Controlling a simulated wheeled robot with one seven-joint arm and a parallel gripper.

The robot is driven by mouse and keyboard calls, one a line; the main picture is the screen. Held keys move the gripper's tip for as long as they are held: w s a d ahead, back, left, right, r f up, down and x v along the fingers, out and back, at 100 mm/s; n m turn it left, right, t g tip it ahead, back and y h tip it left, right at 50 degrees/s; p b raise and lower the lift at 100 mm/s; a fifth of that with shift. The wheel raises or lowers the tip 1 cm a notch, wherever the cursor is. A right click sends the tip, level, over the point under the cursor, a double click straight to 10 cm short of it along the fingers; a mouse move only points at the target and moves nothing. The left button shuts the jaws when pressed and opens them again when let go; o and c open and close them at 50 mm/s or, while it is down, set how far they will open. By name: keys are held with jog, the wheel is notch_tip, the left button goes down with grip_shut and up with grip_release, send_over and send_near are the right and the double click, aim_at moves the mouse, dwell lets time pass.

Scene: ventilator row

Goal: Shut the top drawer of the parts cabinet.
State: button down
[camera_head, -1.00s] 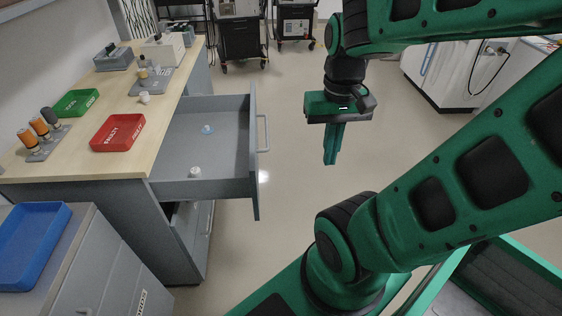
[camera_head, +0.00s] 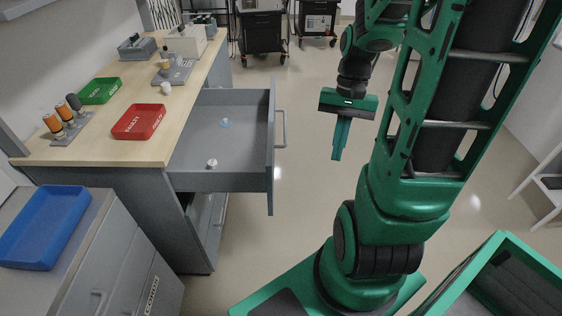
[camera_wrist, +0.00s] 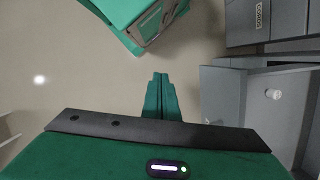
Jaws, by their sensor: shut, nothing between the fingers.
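The top drawer (camera_head: 228,179) of the grey parts cabinet (camera_head: 125,205) is pulled well out to the right, under the wooden worktop. Its bar handle (camera_head: 281,128) is on the outer face of the drawer front. Inside lie a white knob-like part (camera_head: 212,163) and a pale blue part (camera_head: 226,122). My gripper (camera_head: 337,157) is shut and empty, pointing down over the floor, to the right of the drawer front and apart from it. In the wrist view my shut fingers (camera_wrist: 160,78) show at the middle, with the drawer (camera_wrist: 245,112) to their right.
On the worktop are a red tray (camera_head: 139,121), a green tray (camera_head: 100,91) and several parts and devices. A blue tray (camera_head: 45,227) sits on a lower cabinet at front left. A lower drawer (camera_head: 206,222) also stands slightly out.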

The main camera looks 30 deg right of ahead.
jog(key=w+d+f+m+t+y, duration=0.4)
jog(key=w+f+m+t+y, duration=0.2)
jog(key=f+m, duration=0.25)
jog(key=w+d+f+m+t+y, duration=0.45)
jog(key=f+m+t+y, duration=0.2)
jog(key=f, duration=0.35)
jog(key=x, duration=1.4)
jog(key=shift+w+a+g, duration=0.2)
jog(key=shift+w+g, duration=0.05)
jog(key=shift+g, duration=0.1)
